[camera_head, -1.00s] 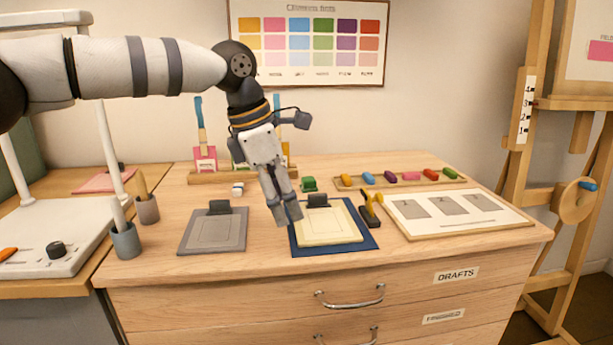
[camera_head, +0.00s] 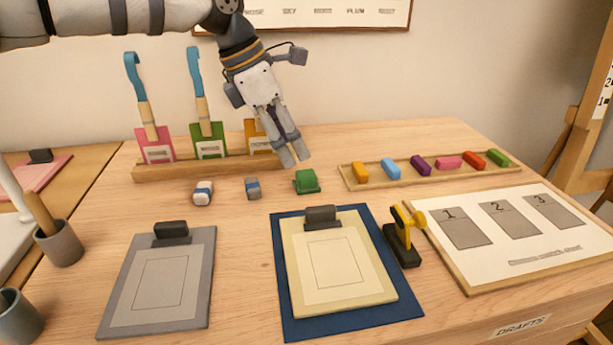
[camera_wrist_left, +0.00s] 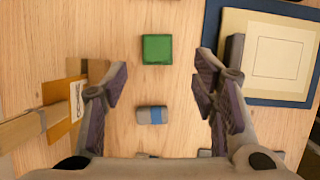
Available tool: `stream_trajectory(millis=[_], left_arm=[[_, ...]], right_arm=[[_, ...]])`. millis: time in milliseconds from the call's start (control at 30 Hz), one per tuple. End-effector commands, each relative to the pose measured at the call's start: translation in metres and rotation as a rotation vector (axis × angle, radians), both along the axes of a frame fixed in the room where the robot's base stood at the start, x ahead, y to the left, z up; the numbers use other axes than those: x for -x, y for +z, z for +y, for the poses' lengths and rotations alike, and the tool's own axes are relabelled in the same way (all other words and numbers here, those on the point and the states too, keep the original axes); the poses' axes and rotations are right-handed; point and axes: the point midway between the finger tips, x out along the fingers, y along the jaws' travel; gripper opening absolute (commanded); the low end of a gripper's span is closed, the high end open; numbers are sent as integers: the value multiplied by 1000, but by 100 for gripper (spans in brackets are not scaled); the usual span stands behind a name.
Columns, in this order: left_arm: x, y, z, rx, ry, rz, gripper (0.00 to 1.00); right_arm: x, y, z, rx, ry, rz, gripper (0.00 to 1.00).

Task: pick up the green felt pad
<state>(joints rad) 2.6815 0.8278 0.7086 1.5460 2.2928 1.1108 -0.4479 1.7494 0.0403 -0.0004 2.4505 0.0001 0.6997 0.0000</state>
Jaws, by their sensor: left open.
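The green felt pad (camera_head: 307,181) is a small green block on the wooden table, behind the cream clipboard. My left gripper (camera_head: 294,157) is open and empty, pointing down above the table; in the picture its fingertips show just above the pad. In the left wrist view the pad (camera_wrist_left: 157,49) appears ahead of the open fingers (camera_wrist_left: 162,72), roughly centred between them and apart from both. My right gripper is in neither view.
A blue-grey block (camera_head: 253,188) and a white-blue block (camera_head: 203,193) lie left of the pad. A wooden rack (camera_head: 190,169) with tagged tools stands behind. The cream clipboard (camera_head: 335,265), a black-and-yellow stamp (camera_head: 402,245) and a tray of coloured sticks (camera_head: 378,183) are nearby.

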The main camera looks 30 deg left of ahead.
Motion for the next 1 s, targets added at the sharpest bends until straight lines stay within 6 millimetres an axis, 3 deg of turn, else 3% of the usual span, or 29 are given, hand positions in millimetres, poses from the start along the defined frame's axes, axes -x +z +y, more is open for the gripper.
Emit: stream_trajectory(millis=[400,667,833,1000], left_arm=[[-19,-63,-19,0,1,4,53],[-21,-66,-20,0,1,-1,53],[-21,-66,-20,0,1,-1,15],[-20,-66,-20,0,1,-1,11]], right_arm=[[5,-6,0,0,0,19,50],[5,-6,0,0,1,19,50],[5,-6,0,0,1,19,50],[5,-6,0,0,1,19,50]])
